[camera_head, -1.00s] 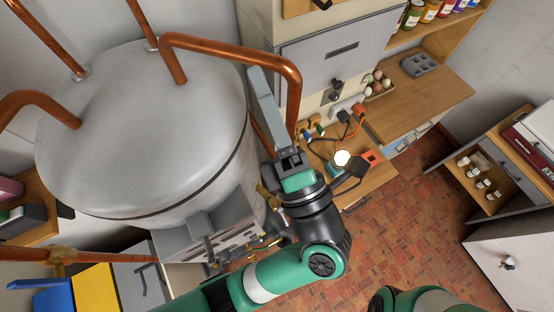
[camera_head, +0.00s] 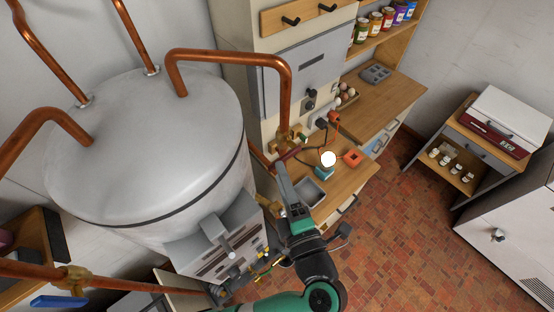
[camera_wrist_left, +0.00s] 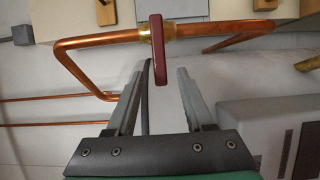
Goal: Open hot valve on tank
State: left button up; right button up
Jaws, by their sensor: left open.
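The large grey tank (camera_head: 150,140) stands on the left of the head view. A copper pipe (camera_head: 228,54) runs from its top down to a brass valve (camera_head: 291,138) with a red lever handle (camera_head: 290,154). In the left wrist view the red handle (camera_wrist_left: 158,50) hangs from the brass fitting (camera_wrist_left: 146,29) on a copper pipe. My left gripper (camera_head: 280,168) is just below the valve in the head view. In the wrist view its open fingers (camera_wrist_left: 159,76) are on either side of the handle's lower end, with gaps showing. My right gripper is out of view.
A blue-handled valve (camera_head: 60,300) sits on a lower pipe at bottom left. A grey control box (camera_head: 220,240) projects from the tank near my left arm. Tiled floor (camera_head: 400,240) is clear.

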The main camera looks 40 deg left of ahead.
aim_at(285, 158)
pick_arm(q)
jog(key=x, duration=0.4)
jog(key=shift+a, duration=0.15)
grip_shut()
dwell(1.2)
